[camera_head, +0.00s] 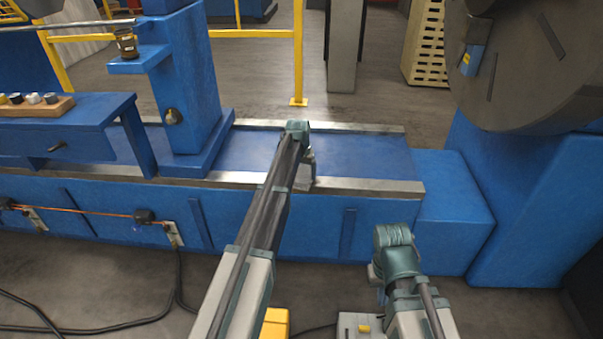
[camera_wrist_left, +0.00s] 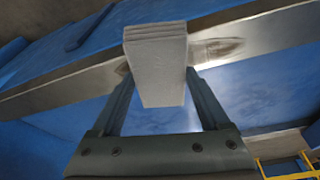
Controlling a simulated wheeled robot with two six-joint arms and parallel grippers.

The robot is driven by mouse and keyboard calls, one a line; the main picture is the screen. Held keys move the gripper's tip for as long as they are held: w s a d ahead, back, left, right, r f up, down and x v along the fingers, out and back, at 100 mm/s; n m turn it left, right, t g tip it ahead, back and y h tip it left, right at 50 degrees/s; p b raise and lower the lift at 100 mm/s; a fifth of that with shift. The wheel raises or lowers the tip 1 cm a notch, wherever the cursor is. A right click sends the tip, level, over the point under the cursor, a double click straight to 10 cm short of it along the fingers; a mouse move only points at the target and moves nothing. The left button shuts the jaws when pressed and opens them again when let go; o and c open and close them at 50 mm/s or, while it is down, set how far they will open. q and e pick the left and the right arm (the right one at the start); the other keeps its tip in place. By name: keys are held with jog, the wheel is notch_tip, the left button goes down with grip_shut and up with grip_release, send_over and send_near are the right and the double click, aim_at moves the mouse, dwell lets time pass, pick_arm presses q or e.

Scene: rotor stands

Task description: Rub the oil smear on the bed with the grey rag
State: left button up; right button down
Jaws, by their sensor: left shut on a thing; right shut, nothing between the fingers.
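My left gripper (camera_head: 308,172) is shut on the grey rag (camera_wrist_left: 157,62), a folded pale block between its two fingers in the left wrist view. The rag also shows small under the gripper in the head view (camera_head: 303,184), at the front metal rail of the blue bed (camera_head: 375,187). The dark oil smear (camera_wrist_left: 217,48) lies on that rail, to the right of the rag in the wrist view. The rag covers part of the rail; I cannot tell whether it touches it. My right gripper (camera_head: 379,277) is shut and empty, low in front of the bed.
A blue upright (camera_head: 190,85) stands on the bed to the left, beside a blue table (camera_head: 95,115) with a wooden block of small parts. A large dark disc (camera_head: 525,60) is at the right. Cables (camera_head: 120,325) lie on the floor at left.

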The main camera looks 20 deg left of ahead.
pick_arm(q)
jog(key=shift+w+d, duration=0.15)
jog(key=shift+d, duration=0.65)
jog(key=shift+w+d, duration=0.15)
jog(key=shift+d, duration=0.65)
jog(key=shift+w+d, duration=0.2)
jog(key=shift+d, duration=0.65)
jog(key=shift+w+d, duration=0.2)
jog(key=shift+d, duration=0.65)
jog(key=shift+f, duration=0.1)
jog(key=shift+s+a, duration=0.2)
jog(key=shift+a, duration=0.7)
jog(key=shift+s+a, duration=0.2)
jog(key=shift+a, duration=0.7)
jog(key=shift+s+a, duration=0.25)
jog(key=shift+a, duration=0.65)
jog(key=shift+s+a, duration=0.2)
jog(key=shift+a, duration=0.65)
